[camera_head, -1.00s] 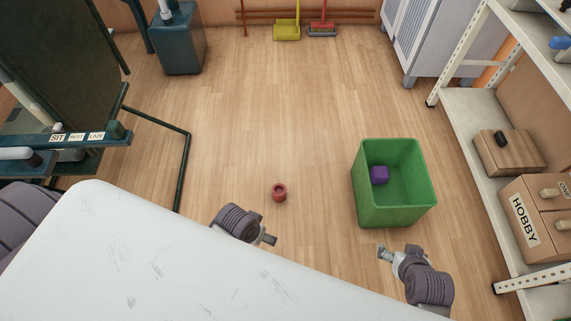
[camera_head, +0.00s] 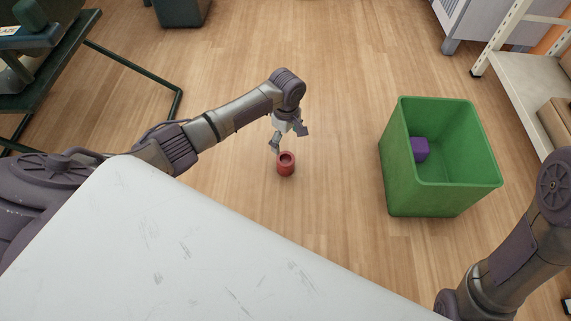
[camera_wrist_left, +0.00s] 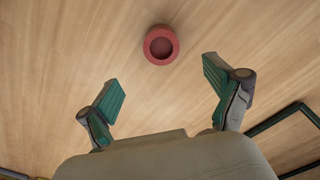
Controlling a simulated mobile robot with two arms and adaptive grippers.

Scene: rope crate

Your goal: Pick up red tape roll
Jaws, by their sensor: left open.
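The red tape roll (camera_head: 286,164) stands on the wooden floor, left of the green crate, its round opening facing up. My left gripper (camera_head: 289,141) is above the floor just behind the roll, pointing down, open and empty. In the left wrist view the roll (camera_wrist_left: 161,45) lies ahead of the two spread green-padded fingers (camera_wrist_left: 162,92), beyond their tips and not between them. The roll is not touched, as far as I can tell. My right arm shows at the lower right, but its gripper is out of the picture.
The green crate (camera_head: 391,172) stands open on the floor to the right, with a purple cube (camera_head: 420,149) inside. A white shelf (camera_head: 522,72) is at the right edge. A dark metal frame (camera_head: 140,64) stands at the left. The floor around the roll is clear.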

